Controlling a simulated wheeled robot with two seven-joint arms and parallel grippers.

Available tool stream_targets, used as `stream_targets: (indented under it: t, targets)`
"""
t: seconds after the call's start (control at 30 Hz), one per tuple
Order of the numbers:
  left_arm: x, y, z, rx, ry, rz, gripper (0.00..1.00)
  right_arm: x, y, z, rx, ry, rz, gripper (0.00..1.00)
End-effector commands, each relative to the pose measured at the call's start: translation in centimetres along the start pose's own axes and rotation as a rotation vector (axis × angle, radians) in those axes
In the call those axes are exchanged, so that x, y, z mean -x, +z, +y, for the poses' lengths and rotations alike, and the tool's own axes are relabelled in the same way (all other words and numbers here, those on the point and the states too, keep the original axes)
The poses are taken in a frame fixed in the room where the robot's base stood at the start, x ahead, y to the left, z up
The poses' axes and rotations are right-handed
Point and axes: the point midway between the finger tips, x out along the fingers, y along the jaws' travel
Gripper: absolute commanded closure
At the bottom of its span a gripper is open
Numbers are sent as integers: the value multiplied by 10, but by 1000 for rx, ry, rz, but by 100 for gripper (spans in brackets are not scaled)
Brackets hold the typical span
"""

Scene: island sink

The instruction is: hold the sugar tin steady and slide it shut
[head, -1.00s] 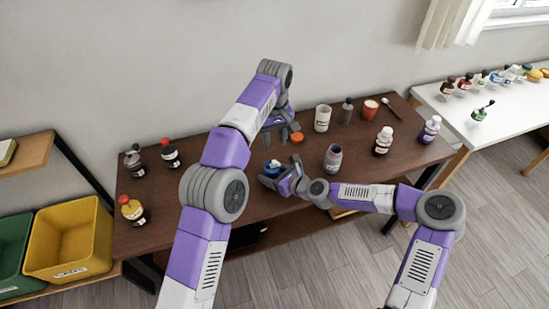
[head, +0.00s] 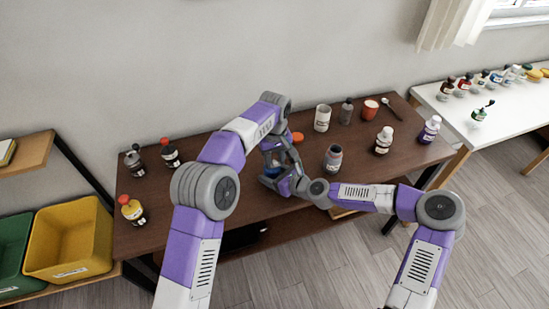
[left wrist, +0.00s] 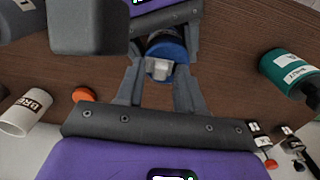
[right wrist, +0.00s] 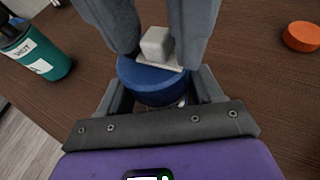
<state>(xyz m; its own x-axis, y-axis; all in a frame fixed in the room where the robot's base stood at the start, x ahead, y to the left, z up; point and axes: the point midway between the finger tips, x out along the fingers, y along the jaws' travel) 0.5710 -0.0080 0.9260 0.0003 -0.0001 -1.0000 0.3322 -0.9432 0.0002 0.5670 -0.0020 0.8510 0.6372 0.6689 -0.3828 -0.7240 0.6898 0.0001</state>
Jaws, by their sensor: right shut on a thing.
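The sugar tin is a round blue tin (right wrist: 150,83) with a pale square block (right wrist: 157,43) on a flat pale piece on top. It stands upright on the brown table; in the head view the arms mostly hide it. My right gripper (right wrist: 160,92) is shut around the tin's sides. My left gripper (left wrist: 158,75) reaches down from above, open, with one finger on each side of the block; I cannot tell whether they touch it. The tin (left wrist: 165,45) and block also show in the left wrist view.
An orange cap (right wrist: 303,36) lies near the tin. Several bottles line the table (head: 240,210), with a red cup (head: 370,108) and a spoon at the back right.

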Motion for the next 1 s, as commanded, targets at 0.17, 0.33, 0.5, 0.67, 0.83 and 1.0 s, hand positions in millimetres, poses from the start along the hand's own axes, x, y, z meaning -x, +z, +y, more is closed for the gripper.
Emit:
stream_targets:
  t: [0.17, 0.33, 0.5, 0.67, 0.83, 1.0]
  targets:
    - [0, 0, 0, 0, 0, 0, 91, 0, 0, 0, 0, 0, -1, 69]
    - [0, 0, 0, 0, 0, 0, 100, 0, 0, 0, 0, 0, -1, 69]
    - [0, 0, 0, 0, 0, 0, 100, 0, 0, 0, 0, 0, -1, 69]
    - [1, 0, -6, 0, -1, -1, 100, 0, 0, 0, 0, 0, -1, 69]
    - [1, 0, -17, 1, -1, -1, 100, 0, 0, 0, 0, -1, -1, 69]
    - [0, 0, -17, 1, 0, -1, 100, 0, 0, 0, 0, -1, 0, 69]
